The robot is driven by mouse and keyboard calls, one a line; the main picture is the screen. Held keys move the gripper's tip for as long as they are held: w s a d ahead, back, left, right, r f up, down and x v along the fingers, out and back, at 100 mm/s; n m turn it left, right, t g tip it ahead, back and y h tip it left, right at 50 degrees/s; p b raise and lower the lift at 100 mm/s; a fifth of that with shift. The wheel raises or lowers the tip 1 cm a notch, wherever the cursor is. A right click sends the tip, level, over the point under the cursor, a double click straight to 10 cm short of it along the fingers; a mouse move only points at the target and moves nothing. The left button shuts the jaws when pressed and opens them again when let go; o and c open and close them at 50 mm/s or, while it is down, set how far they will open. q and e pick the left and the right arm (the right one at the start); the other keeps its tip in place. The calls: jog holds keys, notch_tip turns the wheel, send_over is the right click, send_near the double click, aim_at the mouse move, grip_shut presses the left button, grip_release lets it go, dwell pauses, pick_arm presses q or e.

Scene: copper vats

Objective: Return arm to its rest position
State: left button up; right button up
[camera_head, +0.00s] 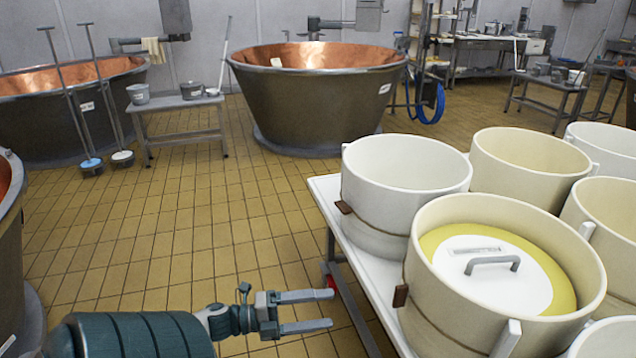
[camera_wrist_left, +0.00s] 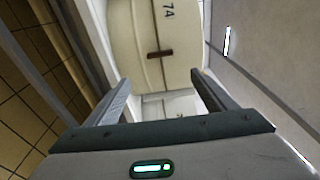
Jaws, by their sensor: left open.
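My left gripper (camera_head: 305,311) is open and empty. It reaches in from the bottom left of the head view, over the tiled floor, left of the white table (camera_head: 372,285). Its two fingers point right, toward a cream mould (camera_head: 428,290) that holds yellow cheese (camera_head: 436,240) under a white lid (camera_head: 500,284) with a grey handle. In the left wrist view the open fingers (camera_wrist_left: 155,95) stand apart, with a cream mould (camera_wrist_left: 150,30) with a brown block ahead of them. My right gripper is not in view.
Several more moulds crowd the table, including a white one (camera_head: 405,165) and a cream one (camera_head: 530,150). A copper vat (camera_head: 318,110) stands at the back, another (camera_head: 60,120) at the left. A small bench (camera_head: 180,105) stands between them. The tiled floor (camera_head: 190,220) in the middle is clear.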

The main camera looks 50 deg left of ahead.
pick_arm(q)
jog(key=shift+s+a, duration=0.1)
jog(key=shift+s, duration=0.05)
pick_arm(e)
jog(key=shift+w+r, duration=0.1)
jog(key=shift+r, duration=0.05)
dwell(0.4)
pick_arm(q)
jog(key=shift+f, duration=0.1)
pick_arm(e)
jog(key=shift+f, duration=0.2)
